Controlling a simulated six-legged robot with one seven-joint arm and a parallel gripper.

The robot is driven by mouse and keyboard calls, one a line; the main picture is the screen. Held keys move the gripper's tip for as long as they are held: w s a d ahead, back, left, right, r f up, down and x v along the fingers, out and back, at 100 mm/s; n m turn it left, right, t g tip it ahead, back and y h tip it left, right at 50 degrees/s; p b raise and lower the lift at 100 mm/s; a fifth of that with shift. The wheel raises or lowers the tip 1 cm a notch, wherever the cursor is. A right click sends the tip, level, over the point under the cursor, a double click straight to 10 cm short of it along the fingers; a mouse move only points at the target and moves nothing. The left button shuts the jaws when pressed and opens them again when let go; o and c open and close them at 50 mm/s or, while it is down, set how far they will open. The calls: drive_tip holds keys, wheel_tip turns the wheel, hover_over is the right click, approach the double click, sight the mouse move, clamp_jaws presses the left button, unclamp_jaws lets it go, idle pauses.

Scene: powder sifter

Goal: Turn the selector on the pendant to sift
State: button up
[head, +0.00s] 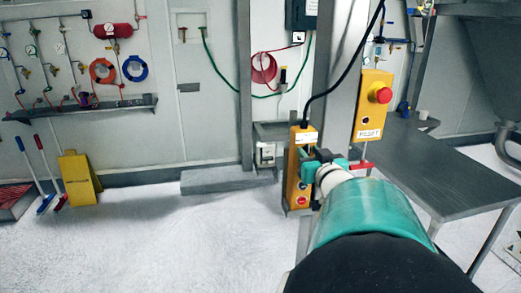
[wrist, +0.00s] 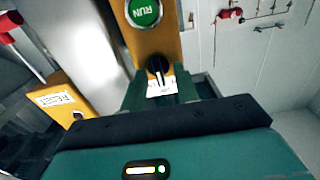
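The yellow pendant (head: 292,178) hangs from a black cable in the head view, left of a grey post. In the wrist view the pendant (wrist: 160,40) shows its green RUN button (wrist: 143,11). Below that sits the black selector knob (wrist: 158,68), above a white label whose text I cannot read. My gripper (wrist: 160,92) is open, with one teal finger on each side of the label, just below the selector. I cannot tell whether either finger touches the knob. In the head view my gripper (head: 312,162) is at the pendant's face and hides its middle.
A yellow box with a red mushroom button (head: 380,95) is fixed to the post at the right. A red handle (head: 361,167) is close to my wrist. A grey metal table (head: 440,170) stands at the right.

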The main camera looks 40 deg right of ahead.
drive_tip(key=shift+s, duration=0.15)
drive_tip(key=c, duration=0.7)
drive_tip(key=shift+o, duration=0.2)
drive_tip(key=shift+n, duration=0.4)
drive_tip(key=n, duration=0.3)
drive_tip(key=shift+a, duration=0.15)
drive_tip(key=shift+n, duration=2.7)
drive_tip(key=o, duration=0.7)
drive_tip(key=shift+c, duration=0.2)
